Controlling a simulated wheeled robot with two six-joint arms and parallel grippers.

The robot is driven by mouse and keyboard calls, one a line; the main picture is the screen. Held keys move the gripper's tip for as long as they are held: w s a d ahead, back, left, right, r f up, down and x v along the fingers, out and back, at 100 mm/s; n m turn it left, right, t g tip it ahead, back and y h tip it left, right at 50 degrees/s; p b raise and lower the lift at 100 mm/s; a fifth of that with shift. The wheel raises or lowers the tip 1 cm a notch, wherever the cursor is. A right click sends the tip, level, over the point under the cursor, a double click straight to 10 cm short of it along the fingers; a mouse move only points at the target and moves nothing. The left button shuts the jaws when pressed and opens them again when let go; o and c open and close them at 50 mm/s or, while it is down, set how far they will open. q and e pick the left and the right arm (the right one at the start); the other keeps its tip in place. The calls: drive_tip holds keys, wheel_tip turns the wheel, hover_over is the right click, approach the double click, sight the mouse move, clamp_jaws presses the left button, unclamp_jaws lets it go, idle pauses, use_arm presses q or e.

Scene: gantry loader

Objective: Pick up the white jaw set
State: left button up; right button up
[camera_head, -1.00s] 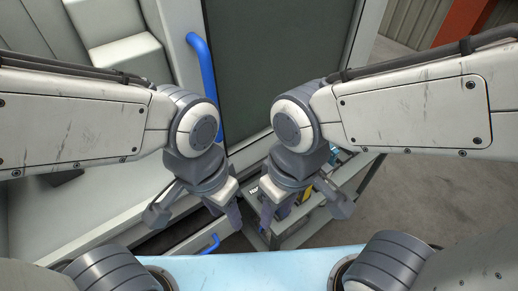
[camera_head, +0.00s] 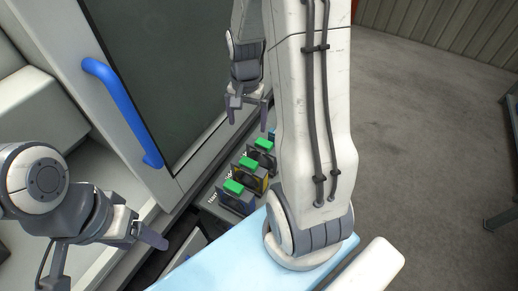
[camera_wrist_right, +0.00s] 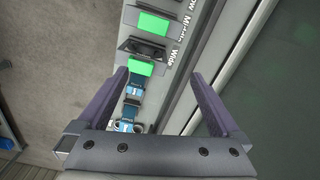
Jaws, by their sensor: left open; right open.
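No jaw set in view is plainly white. Three jaw sets with green tops stand in a row on the grey bench: a near blue-grey one (camera_head: 236,201), a middle yellow-sided one (camera_head: 251,181) and a far dark one (camera_head: 265,163). The right wrist view shows a green-topped dark set (camera_wrist_right: 140,67) beside the label "Wide" (camera_wrist_right: 176,57). My right gripper (camera_head: 248,112) is open and empty, above the far end of the row; its fingers (camera_wrist_right: 158,80) frame the bench. My left gripper (camera_head: 150,236) is at lower left, empty, away from the jaw sets.
A machine door with a blue handle (camera_head: 122,110) stands left of the bench. Blue parts (camera_wrist_right: 129,112) lie past the wide set's label. A light blue surface (camera_head: 215,258) is in front, and the grey floor (camera_head: 420,140) at right is open.

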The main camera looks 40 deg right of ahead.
drive_tip(key=d+f+m, duration=0.2)
drive_tip(key=d, duration=0.3)
hover_over(264, 142)
drive_tip(key=shift+m, duration=0.3)
wheel_tip(264, 142, down, 4)
drive_tip(key=shift+a+f, duration=0.15)
drive_tip(key=shift+f, duration=0.05)
drive_tip(key=shift+f+p, duration=1)
drive_tip(key=shift+f, duration=1.95)
clamp_jaws()
